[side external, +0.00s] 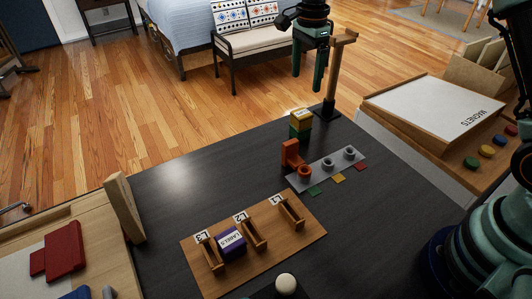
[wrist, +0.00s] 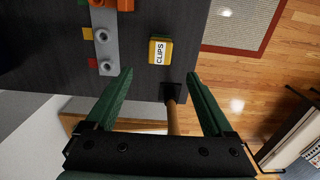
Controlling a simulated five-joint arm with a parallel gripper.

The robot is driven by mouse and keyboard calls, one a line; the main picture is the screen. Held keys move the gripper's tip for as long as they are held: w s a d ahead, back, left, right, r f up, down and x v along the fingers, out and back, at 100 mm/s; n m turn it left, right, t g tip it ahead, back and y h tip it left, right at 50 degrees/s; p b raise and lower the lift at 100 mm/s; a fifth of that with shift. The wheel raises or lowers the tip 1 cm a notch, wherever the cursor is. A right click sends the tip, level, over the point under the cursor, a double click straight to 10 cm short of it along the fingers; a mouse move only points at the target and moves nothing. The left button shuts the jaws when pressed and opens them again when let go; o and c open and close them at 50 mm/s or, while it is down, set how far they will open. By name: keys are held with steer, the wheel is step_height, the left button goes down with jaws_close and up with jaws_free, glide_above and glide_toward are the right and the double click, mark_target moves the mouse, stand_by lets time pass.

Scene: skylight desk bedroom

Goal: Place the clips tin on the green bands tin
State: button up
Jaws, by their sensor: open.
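The yellow clips tin (side external: 300,116) sits on top of the green bands tin (side external: 299,133) near the far edge of the dark desk. In the wrist view the clips tin (wrist: 160,50) shows its CLIPS label from above, and the green tin beneath it is mostly hidden. My gripper (side external: 307,82) is open and empty, above and apart from the stacked tins. In the wrist view its two fingers (wrist: 160,76) are spread wide, with the clips tin beyond their tips.
A wooden post (side external: 334,75) on a black base stands beside the tins. A grey peg plate (side external: 328,168) with an orange piece lies nearer. A wooden rack (side external: 300,233) holds a purple labels tin (side external: 231,242). A MAGNETS board (side external: 430,108) is at right. The desk's left-middle is clear.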

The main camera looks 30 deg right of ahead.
steer(key=s+d+r+n+t, duration=0.1)
steer(key=s+r+n+t, duration=0.1)
steer(key=s+r+n, duration=0.4)
steer(key=s+d+r+n+t, duration=0.2)
steer(key=s+r+n, duration=0.3)
steer(key=s, duration=0.4)
steer(key=s+f+n+t, duration=0.1)
steer(key=s+f+n, duration=0.2)
steer(key=s+n, duration=0.3)
steer(key=shift+d+n+t, duration=0.25)
steer(key=shift+n+t, duration=0.05)
steer(key=shift+n, duration=0.2)
